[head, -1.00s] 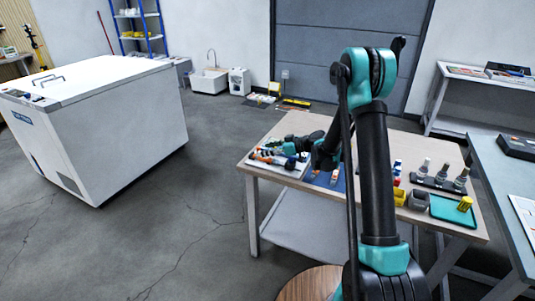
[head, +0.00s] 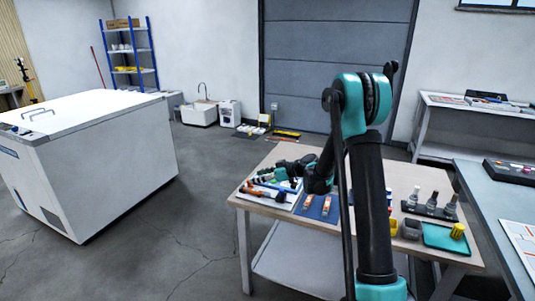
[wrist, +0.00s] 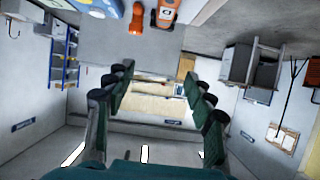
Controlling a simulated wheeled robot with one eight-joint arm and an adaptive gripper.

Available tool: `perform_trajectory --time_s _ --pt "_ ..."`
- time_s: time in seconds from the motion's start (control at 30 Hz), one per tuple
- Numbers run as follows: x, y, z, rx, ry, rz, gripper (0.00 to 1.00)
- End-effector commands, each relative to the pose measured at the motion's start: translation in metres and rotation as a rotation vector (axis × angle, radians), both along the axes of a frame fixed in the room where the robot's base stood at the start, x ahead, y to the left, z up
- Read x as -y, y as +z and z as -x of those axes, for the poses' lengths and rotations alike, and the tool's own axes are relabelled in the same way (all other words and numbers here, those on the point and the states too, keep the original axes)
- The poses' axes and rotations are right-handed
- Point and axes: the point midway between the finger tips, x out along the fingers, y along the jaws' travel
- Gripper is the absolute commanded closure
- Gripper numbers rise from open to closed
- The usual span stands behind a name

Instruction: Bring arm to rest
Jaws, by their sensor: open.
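My arm (head: 368,190) rises in front of the wooden table and bends at a teal elbow. My gripper (head: 285,166) points left above the table's back left part, partly hidden against dark tools in the head view. In the wrist view my gripper (wrist: 160,95) has its two dark green fingers wide apart, with nothing between them. The blue mat (head: 317,214) with two small orange-and-white items lies on the table below my wrist.
A white tray (head: 246,198) with orange, green and dark tools lies at the table's left. At the right are several bottles in a black rack (head: 431,210), a teal tray (head: 440,240) with a yellow piece, and small bins. A white chest (head: 95,160) stands left across open floor.

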Motion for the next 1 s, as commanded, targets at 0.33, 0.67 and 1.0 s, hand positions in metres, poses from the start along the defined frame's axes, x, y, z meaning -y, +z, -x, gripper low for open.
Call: perform_trajectory --time_s 0.33,0.67,1.0 --pt "0.071 0.02 0.089 -0.256 -0.211 0.174 0.46" --pt "0.151 0.017 0.194 -0.471 -0.509 0.326 0.46" --pt "0.235 -0.006 0.308 -0.617 -0.882 0.44 0.46"
